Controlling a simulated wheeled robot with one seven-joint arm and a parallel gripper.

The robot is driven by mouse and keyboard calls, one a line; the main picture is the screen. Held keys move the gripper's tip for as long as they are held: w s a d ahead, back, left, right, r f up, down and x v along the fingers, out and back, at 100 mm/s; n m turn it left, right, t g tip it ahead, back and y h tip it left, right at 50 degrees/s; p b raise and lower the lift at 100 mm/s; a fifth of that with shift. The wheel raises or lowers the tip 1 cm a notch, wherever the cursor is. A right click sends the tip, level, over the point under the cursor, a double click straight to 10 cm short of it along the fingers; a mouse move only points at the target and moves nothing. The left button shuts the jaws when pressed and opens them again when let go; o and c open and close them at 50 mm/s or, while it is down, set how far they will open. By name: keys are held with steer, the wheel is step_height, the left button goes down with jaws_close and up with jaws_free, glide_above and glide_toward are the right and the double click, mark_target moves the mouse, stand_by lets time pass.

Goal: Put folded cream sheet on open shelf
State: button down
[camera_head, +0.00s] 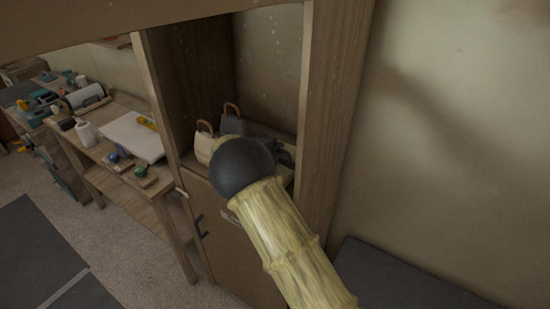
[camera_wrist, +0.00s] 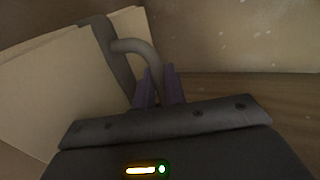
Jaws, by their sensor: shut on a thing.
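The folded cream sheet (camera_wrist: 45,100) fills the left of the wrist view, tilted, with a grey band and a curved grey handle (camera_wrist: 140,50). My gripper (camera_wrist: 160,85) is shut on this handle, and the sheet lies to the left of its fingers. The open shelf is the upper bay of a wooden cabinet (camera_head: 190,70) in the head view. My gripper's dark wrist is in front of that bay and hides the fingers and much of the shelf floor. I cannot tell whether the sheet touches the shelf.
In the bay, a cream bundle (camera_head: 204,147) and a dark grey bundle (camera_head: 233,124), both with brown handles, show beside my wrist. A cabinet door (camera_head: 225,235) is below. A workbench (camera_head: 110,120) with tools stands left. A dark surface (camera_head: 395,280) is at lower right.

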steer(key=shift+f+p, duration=0.5)
steer(key=shift+f, duration=1.3)
steer(key=shift+f, duration=0.1)
steer(key=c, duration=1.5)
jaws_free()
steer(key=shift+o, duration=0.2)
steer(key=b+v, duration=0.3)
steer(key=v, duration=0.9)
